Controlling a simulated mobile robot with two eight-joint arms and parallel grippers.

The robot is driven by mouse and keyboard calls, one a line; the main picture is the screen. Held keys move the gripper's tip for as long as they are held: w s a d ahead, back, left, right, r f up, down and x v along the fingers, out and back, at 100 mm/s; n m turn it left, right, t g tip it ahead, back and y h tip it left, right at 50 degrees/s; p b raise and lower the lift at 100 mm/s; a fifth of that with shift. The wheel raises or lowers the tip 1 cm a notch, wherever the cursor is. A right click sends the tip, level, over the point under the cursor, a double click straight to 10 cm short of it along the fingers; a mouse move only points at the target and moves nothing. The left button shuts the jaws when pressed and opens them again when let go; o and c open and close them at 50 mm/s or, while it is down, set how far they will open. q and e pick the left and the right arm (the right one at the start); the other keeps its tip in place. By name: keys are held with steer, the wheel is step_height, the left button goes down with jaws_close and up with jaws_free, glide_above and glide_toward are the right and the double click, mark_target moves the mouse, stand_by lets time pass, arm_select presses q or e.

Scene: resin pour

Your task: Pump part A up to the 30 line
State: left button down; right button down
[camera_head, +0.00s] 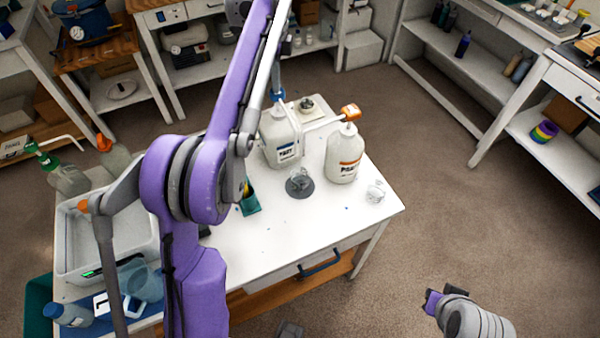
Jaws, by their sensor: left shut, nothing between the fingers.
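The part A jug (282,138) is a white bottle with a blue label and a blue pump head (277,96), on the white worktable (270,245). My left gripper (276,74) is shut and empty over that pump head, partly hidden behind my purple arm. I cannot tell whether it touches the head. A clear cup (299,179) stands on a dark round pad (300,192) in front of the jugs. Its lines and fill level are too small to read.
A second white jug (343,155) with an orange pump stands right of the part A jug. Another clear cup (375,193) is near the table's right corner. A teal holder (249,203) stands left of the pad. A white tray (75,285) is at the left.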

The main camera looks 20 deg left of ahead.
arm_select(q)
steer(key=shift+f+b, duration=0.7)
steer(key=shift+f, duration=1)
steer(key=shift+r, duration=0.1)
steer(key=shift+r+p, duration=1.45)
steer(key=shift+r, duration=0.5)
steer(key=shift+f, duration=0.1)
steer(key=shift+s, duration=0.1)
